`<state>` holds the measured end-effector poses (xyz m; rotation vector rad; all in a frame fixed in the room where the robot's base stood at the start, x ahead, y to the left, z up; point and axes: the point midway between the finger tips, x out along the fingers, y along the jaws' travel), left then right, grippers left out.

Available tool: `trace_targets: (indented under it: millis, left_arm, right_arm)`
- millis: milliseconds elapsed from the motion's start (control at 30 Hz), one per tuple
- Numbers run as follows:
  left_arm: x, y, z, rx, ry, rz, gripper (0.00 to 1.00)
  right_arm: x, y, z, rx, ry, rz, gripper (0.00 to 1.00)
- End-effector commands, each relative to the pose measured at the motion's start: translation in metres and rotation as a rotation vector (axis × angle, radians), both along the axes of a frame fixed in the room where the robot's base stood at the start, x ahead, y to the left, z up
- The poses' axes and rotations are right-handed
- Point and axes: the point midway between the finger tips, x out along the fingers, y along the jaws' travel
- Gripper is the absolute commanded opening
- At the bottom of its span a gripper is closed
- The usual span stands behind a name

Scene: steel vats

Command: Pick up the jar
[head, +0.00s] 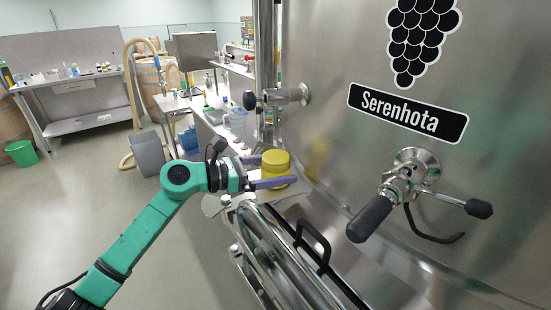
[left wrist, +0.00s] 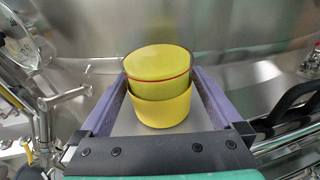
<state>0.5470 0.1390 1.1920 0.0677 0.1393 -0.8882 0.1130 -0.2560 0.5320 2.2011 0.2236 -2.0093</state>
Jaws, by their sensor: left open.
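The yellow jar (head: 275,164) stands upright on a small steel ledge beside the big steel vat, near the middle of the head view. In the left wrist view the jar (left wrist: 160,85) shows a thin red line below its upper part. My left gripper (head: 277,173) is open, its purple fingers reaching to the jar. In the left wrist view the fingers lie on either side of the jar, with a gap to each side at the fingertips. My right gripper is not in view.
The steel vat (head: 330,60) fills the right side, with a black-handled valve (head: 372,215) sticking out. Steel pipes and a black handle (head: 313,245) lie in front below the jar. A workbench with bottles (head: 80,80) and a green bucket (head: 21,153) stand farther left. The floor at left is open.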

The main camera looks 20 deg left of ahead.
Motion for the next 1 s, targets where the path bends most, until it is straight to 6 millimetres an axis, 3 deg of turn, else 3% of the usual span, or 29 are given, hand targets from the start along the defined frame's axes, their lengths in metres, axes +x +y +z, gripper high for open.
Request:
trace_targets:
  millis: [133, 400, 767, 1000]
  left_arm:
    - [0.000, 0.001, -0.002, 0.000, 0.000, 0.001, 1.00]
    - [0.000, 0.001, -0.001, -0.001, 0.001, 0.001, 0.00]
    - [0.000, 0.002, 0.002, -0.001, -0.001, 0.002, 0.00]
    - [0.000, 0.007, 0.015, -0.002, -0.001, 0.003, 0.00]
  right_arm:
    - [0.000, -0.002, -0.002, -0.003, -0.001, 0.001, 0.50]
    - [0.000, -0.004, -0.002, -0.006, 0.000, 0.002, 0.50]
    - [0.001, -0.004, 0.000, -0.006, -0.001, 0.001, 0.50]
    - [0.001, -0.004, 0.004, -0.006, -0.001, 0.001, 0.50]
